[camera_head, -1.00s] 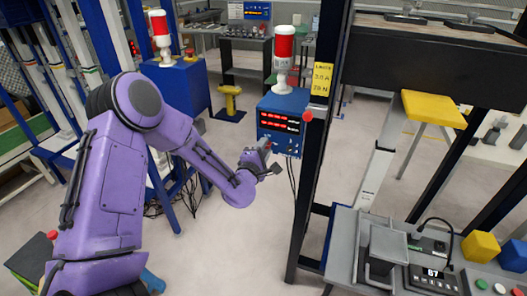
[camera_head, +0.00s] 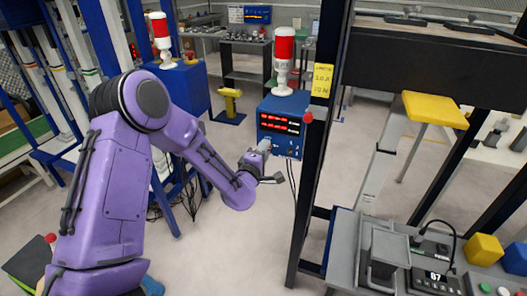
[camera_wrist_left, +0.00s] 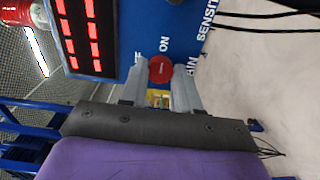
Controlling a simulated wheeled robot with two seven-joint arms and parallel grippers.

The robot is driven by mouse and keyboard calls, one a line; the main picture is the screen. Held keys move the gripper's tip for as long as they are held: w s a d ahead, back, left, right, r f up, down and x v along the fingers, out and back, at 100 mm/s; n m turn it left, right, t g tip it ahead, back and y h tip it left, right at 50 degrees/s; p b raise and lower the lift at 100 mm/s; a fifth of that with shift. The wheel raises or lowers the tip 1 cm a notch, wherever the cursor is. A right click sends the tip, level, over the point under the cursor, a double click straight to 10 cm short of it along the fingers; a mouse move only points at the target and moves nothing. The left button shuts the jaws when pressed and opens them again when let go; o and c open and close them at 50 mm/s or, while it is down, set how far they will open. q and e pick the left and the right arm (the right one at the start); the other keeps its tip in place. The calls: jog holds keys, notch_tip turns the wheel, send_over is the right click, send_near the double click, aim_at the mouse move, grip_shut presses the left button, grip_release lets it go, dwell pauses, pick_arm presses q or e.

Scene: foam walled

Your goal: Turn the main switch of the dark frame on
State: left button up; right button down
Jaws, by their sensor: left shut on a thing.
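The dark frame (camera_head: 306,190) has a black upright post right of centre in the head view. A blue control box (camera_head: 267,105) with red lit digits is at its left side. My left gripper (camera_head: 264,147) is at the lower front of this box. In the left wrist view the gripper (camera_wrist_left: 160,82) has a finger on each side of a red round switch knob (camera_wrist_left: 161,67) and is shut on it. "ON" is printed by the knob, with a partly hidden "OFF" and "MAIN" near it. The knob's turned position cannot be told. My right gripper is not in view.
A red and white lamp (camera_head: 284,55) stands on the box, and a red button (camera_head: 308,117) is near its right edge. Dark cables (camera_head: 291,178) hang below. A second blue box (camera_head: 180,88) stands behind left. A grey bench (camera_head: 343,245) is at right.

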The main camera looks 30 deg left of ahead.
pick_arm(q)
jog(key=shift+f, duration=0.1)
jog(key=o, duration=1.1)
jog(key=shift+c, duration=0.2)
jog(key=b+v, duration=0.3)
jog(key=v, duration=0.7)
jog(key=shift+s, duration=0.3)
jog(key=s+d+f+m+g, duration=0.1)
jog(key=s+f+m+g, duration=0.35)
jog(key=f, duration=0.55)
jog(key=s+d+f+m+g, duration=0.1)
jog(key=s+f+m+g, duration=0.4)
jog(key=f, duration=0.5)
jog(key=s+d+f+m+g, duration=0.1)
jog(key=s+f+m+g, duration=0.1)
jog(key=s+f, duration=0.4)
jog(key=s+d+f+m+g+h, duration=0.1)
jog(key=s+f, duration=0.5)
jog(key=s, duration=0.6)
jog(key=shift+s+d+f+m+g, duration=0.25)
jog(key=shift+s+m+g, duration=0.15)
jog(key=shift+m+g, duration=0.35)
